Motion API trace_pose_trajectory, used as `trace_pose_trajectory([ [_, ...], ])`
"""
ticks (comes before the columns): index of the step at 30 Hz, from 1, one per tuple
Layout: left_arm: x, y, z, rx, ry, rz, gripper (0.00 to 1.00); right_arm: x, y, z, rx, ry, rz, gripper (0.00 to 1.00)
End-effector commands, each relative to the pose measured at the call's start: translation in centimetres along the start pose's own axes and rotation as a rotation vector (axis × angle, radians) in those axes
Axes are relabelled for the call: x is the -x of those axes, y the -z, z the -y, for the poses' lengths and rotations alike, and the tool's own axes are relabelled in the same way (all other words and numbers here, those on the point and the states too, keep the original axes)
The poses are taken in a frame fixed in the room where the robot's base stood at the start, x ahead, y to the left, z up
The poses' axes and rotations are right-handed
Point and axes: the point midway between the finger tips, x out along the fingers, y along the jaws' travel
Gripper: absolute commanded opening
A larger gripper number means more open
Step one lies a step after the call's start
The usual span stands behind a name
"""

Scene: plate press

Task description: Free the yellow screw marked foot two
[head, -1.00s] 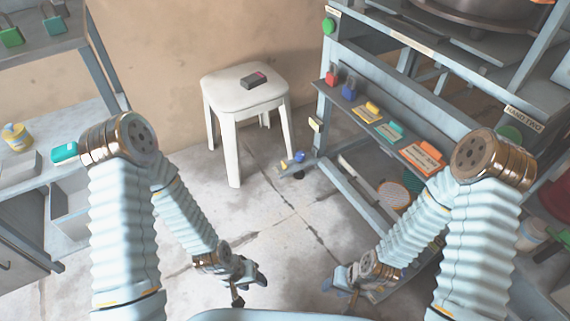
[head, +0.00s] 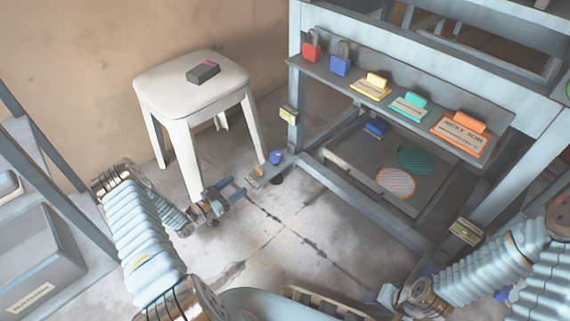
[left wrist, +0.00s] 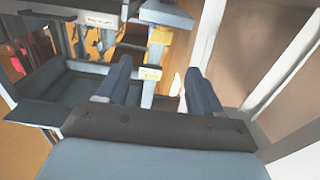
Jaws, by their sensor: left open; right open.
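A small yellow screw (head: 260,171) and a blue one (head: 275,157) sit on the foot plate (head: 268,178) of the press frame's near left leg. A tag (head: 289,115) on that leg is too small to read. My left gripper (head: 233,188) is open and empty, low beside the stool and just left of the foot plate, apart from the screws. In the left wrist view its open jaws (left wrist: 158,80) have a leg with a yellow-edged tag (left wrist: 150,73) between them; I cannot make out the yellow screw there. My right gripper (head: 376,298) is open, at the lower right, far from that foot.
A white stool (head: 190,85) with a dark box (head: 203,72) stands close to my left gripper. Another tagged leg (head: 466,231) stands near my right arm. The floor (head: 300,225) between the grippers is mostly clear.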

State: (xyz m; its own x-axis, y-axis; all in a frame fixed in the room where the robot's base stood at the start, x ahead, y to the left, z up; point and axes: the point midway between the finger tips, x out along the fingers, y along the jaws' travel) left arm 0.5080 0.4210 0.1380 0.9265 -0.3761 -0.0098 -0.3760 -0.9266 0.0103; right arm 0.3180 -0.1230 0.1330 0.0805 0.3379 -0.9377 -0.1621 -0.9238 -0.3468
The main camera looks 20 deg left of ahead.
Motion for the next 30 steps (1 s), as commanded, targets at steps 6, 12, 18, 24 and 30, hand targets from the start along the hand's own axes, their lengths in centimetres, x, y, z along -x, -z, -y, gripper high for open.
trace_pose_trajectory([
  [6, -1.8, -0.1, 0.1, -0.012, -0.011, -0.013, 0.66, -0.4, 0.0, -0.2, 0.000, 0.000, -0.001, 0.43],
  [12, -6.5, -0.1, 0.1, -0.012, -0.009, -0.013, 0.66, -1.1, 0.0, -0.4, -0.001, 0.000, -0.002, 0.43],
  [18, -10.7, -0.1, 0.0, -0.011, -0.008, -0.012, 0.66, -1.7, 0.1, -0.7, -0.001, 0.000, -0.004, 0.43],
  [24, -12.9, 0.0, 0.0, -0.010, -0.007, -0.010, 0.66, -2.0, 0.1, -0.8, -0.001, 0.000, -0.005, 0.43],
  [30, -13.4, 0.1, 0.1, -0.009, -0.006, -0.010, 0.66, -2.0, 0.1, -0.8, -0.001, 0.000, -0.005, 0.43],
])
